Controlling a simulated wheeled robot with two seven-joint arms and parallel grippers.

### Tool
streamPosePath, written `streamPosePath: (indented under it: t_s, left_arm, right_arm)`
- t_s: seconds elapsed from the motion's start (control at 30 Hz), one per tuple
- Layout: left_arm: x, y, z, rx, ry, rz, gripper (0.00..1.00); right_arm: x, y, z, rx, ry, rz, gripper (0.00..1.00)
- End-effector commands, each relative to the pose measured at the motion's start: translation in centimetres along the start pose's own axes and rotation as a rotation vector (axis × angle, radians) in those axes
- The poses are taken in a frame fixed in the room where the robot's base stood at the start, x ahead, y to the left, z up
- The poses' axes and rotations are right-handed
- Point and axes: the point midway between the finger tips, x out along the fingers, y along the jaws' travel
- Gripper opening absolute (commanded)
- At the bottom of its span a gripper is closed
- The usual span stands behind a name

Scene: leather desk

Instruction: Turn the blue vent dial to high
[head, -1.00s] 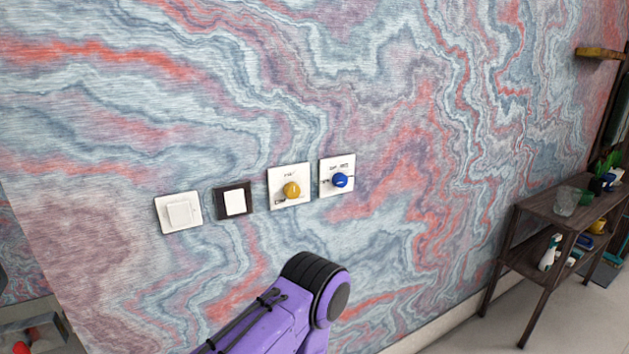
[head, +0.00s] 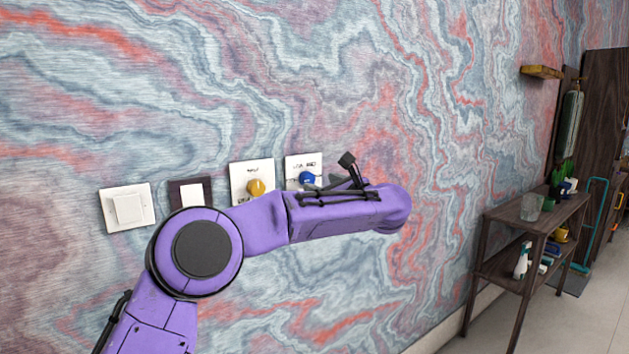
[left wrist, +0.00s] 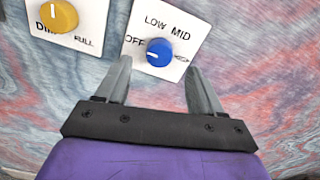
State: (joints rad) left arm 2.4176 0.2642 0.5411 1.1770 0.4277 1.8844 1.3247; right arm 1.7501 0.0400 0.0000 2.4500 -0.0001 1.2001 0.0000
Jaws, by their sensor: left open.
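The blue vent dial (head: 307,178) sits on a white wall plate (head: 290,162), partly behind my left arm in the head view. In the left wrist view the blue dial (left wrist: 159,53) shows a white mark on its left side, towards OFF. The plate reads OFF, LOW and MID; the label at the right is too slanted to read. My left gripper (left wrist: 159,67) is open, with one finger on each side below the dial and nothing held. I cannot tell whether the fingers touch it. My right gripper is not in view.
A yellow dial (head: 256,188) on its own plate is just left of the blue one. Further left are a dark-framed switch (head: 191,193) and a white switch (head: 128,208). A wooden shelf table (head: 500,213) stands at the right, well apart.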

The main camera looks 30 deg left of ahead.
Motion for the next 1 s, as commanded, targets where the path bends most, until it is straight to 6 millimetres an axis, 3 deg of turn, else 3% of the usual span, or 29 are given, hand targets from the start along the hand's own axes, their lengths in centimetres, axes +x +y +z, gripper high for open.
streamPosePath:
  t_s: [0.1,0.23,0.57,0.73,1.0]
  left_arm:
    - [2.5,0.0,0.2,0.002,0.000,0.002,0.67]
    - [4.1,-0.1,0.1,0.003,-0.002,-0.001,0.67]
    - [4.7,-0.1,-0.1,0.005,-0.003,-0.003,0.67]
    - [4.7,-0.1,-0.1,0.006,-0.003,-0.002,0.12]
    - [4.7,-0.1,-0.1,0.022,-0.003,-0.003,0.11]
  right_arm:
    - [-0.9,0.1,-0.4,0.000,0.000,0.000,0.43]
    - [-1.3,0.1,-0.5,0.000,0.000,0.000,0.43]
    - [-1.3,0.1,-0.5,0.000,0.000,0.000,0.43]
    - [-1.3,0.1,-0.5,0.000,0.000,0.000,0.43]
    - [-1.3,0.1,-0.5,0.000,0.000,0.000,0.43]
